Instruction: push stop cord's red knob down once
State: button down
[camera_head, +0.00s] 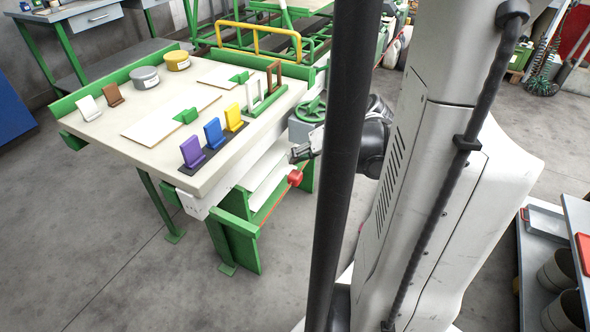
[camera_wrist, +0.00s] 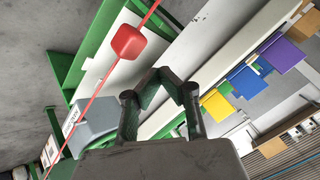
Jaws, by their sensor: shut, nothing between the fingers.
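The stop cord's red knob (camera_head: 295,177) is at the right side of the green-framed workbench, below the tabletop. In the wrist view the red knob (camera_wrist: 128,42) is a rounded block on the thin red cord (camera_wrist: 98,92), which runs diagonally past the bench's side. My gripper (camera_head: 294,156) is just above the knob in the head view, shut and empty. In the wrist view my gripper (camera_wrist: 164,74) has its fingertips to the lower right of the knob, with a visible gap between them. No contact with the knob shows.
The workbench top (camera_head: 110,155) holds purple, blue and yellow plates, brown and white pieces and two round tins. A green handwheel (camera_head: 311,109) is behind my gripper. A grey box (camera_wrist: 93,122) sits near the cord. Open floor lies in front of the bench.

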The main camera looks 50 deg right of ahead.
aim_at(296, 174)
jog(key=shift+r+p, duration=0.95)
jog(key=shift+r, duration=0.55)
jog(key=w+a+r+n+g+p, duration=0.1)
jog(key=a+r+g+p, duration=0.1)
jog(key=a+r+p, duration=0.55)
jog(key=w+a+r+n+g+p, duration=0.1)
jog(key=a+r+n+p, duration=0.1)
jog(key=a+r, duration=0.9)
jog(key=s+a+n+t+h+b, duration=0.1)
jog(key=s+a+h, duration=0.2)
jog(key=s+a, duration=0.2)
jog(key=shift+s+a+n+t, duration=0.3)
jog(key=shift+s+a, duration=0.05)
jog(key=shift+a, duration=0.5)
